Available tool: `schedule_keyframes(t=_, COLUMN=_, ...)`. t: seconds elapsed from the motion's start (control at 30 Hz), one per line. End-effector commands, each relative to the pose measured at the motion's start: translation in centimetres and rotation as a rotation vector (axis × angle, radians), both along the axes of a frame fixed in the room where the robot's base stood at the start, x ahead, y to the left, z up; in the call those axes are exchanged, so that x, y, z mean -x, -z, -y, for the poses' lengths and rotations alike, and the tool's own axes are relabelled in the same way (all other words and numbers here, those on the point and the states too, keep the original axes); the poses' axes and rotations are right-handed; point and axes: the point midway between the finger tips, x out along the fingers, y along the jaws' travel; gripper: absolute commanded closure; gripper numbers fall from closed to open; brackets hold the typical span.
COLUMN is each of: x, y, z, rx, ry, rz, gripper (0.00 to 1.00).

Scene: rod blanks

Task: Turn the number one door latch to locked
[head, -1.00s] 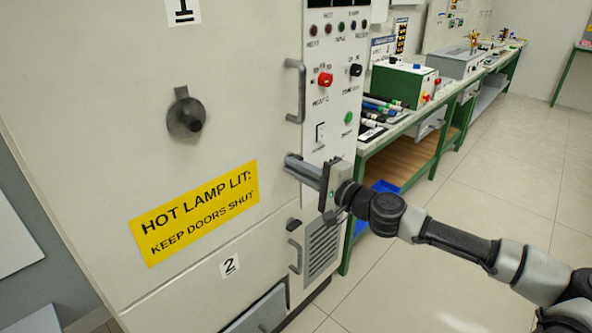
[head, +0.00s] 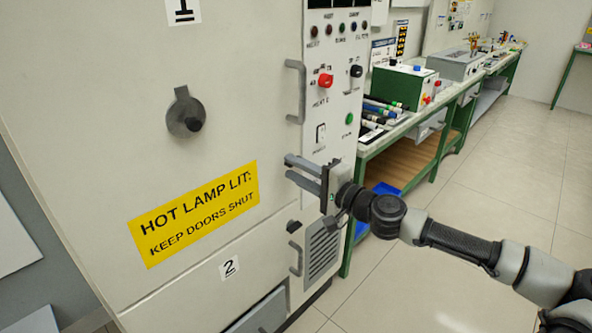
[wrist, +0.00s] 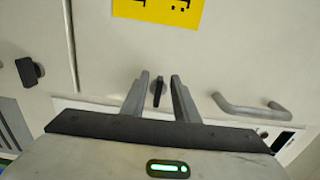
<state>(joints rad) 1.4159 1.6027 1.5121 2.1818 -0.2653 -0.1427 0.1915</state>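The number one door (head: 100,90) is the large upper cabinet door, shut, with a "1" label at its top. Its latch, a small dark knob (wrist: 158,92), shows in the wrist view between my fingers, its long side running along them. My gripper (head: 288,167) is at the door's right edge, below the upper handle, and hides this latch in the head view. In the wrist view my gripper (wrist: 159,80) is open, with a finger on each side of the latch and visible gaps. I cannot tell the latch's locked or unlocked marks.
A second dark latch (head: 293,226) sits lower, by door two. The upper door handle (head: 295,91) is above my gripper, and a lower handle (head: 296,257) is below it. A control panel (head: 335,100) with knobs stands just right. Green benches (head: 415,130) are beyond.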

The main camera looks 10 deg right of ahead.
Motion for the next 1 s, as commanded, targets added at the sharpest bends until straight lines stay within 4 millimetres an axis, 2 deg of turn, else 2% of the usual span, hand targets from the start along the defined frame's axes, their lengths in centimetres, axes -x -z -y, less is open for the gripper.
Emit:
schedule_keyframes(t=0.23, x=0.1, y=0.0, z=0.1, rx=-0.001, ry=0.001, rz=-0.001, gripper=0.73)
schedule_keyframes(t=0.37, x=1.0, y=-0.1, z=1.0, rx=-0.001, ry=0.004, rz=-0.001, gripper=0.73)
schedule_keyframes(t=0.8, x=9.3, y=-0.2, z=7.0, rx=-0.002, ry=0.007, rz=0.0, gripper=0.73)
schedule_keyframes(t=1.0, x=12.4, y=-0.1, z=9.2, rx=-0.002, ry=0.005, rz=0.0, gripper=0.73)
